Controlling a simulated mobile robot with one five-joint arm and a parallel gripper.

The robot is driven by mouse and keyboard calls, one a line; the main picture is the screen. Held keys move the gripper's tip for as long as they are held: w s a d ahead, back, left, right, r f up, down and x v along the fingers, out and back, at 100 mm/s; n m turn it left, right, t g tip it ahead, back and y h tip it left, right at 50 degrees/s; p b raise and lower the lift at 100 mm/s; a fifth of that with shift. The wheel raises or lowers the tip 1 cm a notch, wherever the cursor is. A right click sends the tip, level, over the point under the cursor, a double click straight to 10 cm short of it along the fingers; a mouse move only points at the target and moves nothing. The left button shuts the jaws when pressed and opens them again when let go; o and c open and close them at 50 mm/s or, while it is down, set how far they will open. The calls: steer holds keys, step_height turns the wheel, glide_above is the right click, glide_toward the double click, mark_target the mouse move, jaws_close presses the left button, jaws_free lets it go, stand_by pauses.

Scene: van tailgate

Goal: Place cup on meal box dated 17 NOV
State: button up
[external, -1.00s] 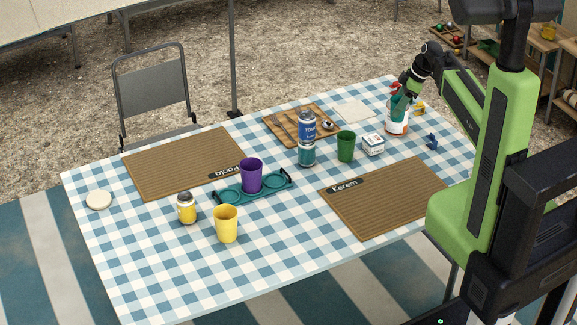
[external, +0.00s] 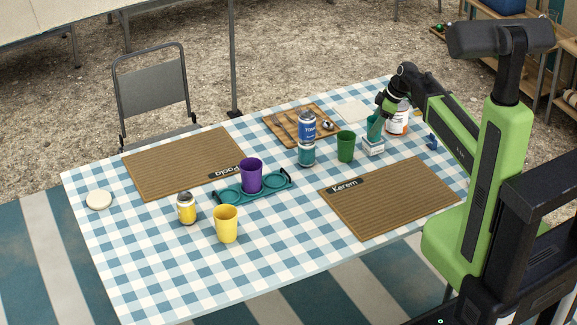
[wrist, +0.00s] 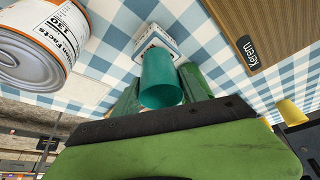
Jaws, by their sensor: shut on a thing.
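My gripper (external: 381,108) is shut on a teal cup (external: 375,127), which also shows between the green fingers in the wrist view (wrist: 162,78). The cup is over a small white box (external: 373,147) with printed sides. The box also shows beyond the cup in the wrist view (wrist: 150,38), partly hidden by it. The cup's lower end is at or just above the box top; I cannot tell whether they touch. The date on the box is too small to read.
A large can (external: 397,121) stands close to the right of the box, also in the wrist view (wrist: 38,45). A green cup (external: 346,146) stands close on the left. A blue can (external: 307,126) is farther left. The Kerem placemat (external: 390,200) in front is empty.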

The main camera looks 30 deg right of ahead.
steer(key=shift+f, duration=0.2)
steer(key=o, duration=1.3)
steer(key=shift+r, duration=0.1)
steer(key=shift+r, duration=0.3)
steer(key=p+v, duration=1.1)
steer(key=shift+s+a+f+m+g+h, duration=0.25)
steer(key=shift+s+a+m+g+h, duration=0.5)
steer(key=shift+s+m, duration=1)
steer(key=shift+s+a+f+m+g+h, duration=0.25)
steer(key=shift+s+a+m+h, duration=0.25)
steer(key=shift+s+a+m, duration=0.95)
steer(key=shift+s+a+f+m+g+h, duration=0.35)
steer(key=shift+s+a+m+h, duration=0.3)
steer(key=shift+s+m, duration=1.4)
steer(key=shift+w+m, duration=0.25)
